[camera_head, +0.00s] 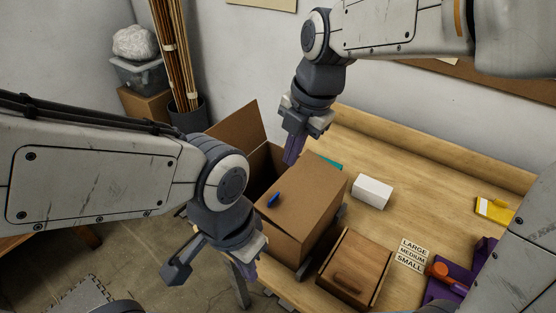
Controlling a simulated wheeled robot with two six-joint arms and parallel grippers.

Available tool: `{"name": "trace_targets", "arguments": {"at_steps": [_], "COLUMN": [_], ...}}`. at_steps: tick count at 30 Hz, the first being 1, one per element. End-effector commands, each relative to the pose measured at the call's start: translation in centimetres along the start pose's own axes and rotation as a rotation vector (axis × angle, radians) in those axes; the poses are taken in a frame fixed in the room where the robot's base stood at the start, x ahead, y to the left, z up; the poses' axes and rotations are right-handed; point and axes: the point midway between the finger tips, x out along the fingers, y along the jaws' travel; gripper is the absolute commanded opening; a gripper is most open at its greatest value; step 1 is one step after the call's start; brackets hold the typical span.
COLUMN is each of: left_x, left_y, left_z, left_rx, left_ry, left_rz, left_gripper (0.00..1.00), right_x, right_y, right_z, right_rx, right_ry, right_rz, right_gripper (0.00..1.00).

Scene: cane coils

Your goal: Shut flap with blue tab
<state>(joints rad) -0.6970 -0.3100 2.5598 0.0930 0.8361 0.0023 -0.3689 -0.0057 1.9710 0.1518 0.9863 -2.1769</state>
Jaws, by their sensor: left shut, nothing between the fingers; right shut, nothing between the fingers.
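A brown cardboard box (322,215) stands at the left end of the wooden table. A blue tab (273,200) sits on the left edge of its broad tan upper panel (309,187). Another cardboard flap (236,127) stands raised at the far left, with a dark opening beside it. My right gripper (292,152) is shut and empty, pointing down near the far edge of the upper panel. I cannot tell whether it touches the cardboard. My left gripper (247,271) is shut and empty, lower left of the box, apart from the blue tab.
A wooden box (355,268) stands in front of the cardboard box. A white block (373,191) lies to its right. Size labels (411,255), a purple holder (440,291) and a yellow item (494,209) are further right. The table's middle (425,205) is clear.

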Motion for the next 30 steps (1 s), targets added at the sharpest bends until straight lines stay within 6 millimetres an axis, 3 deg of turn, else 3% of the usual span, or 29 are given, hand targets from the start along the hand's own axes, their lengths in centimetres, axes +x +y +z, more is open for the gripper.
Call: {"name": "trace_targets", "arguments": {"at_steps": [5, 21, 30], "left_x": [-0.5, -3.2, -3.8], "left_y": [0.0, 0.2, 0.3], "left_z": [0.0, -0.2, -0.2], "left_rx": [0.0, 0.001, 0.003], "left_ry": [0.0, 0.0, 0.0], "left_rz": [0.0, 0.0, 0.0], "left_gripper": [0.0, 0.0, 0.0], "right_x": [0.7, 11.1, 13.6], "right_y": [0.2, 0.2, 0.3], "right_z": [0.3, 0.2, 0.3], "right_rx": [-0.042, -0.039, -0.04], "right_ry": [0.001, 0.003, -0.001], "right_rz": [0.0, -0.004, 0.002], "right_gripper": [0.0, 0.0, 0.0]}}
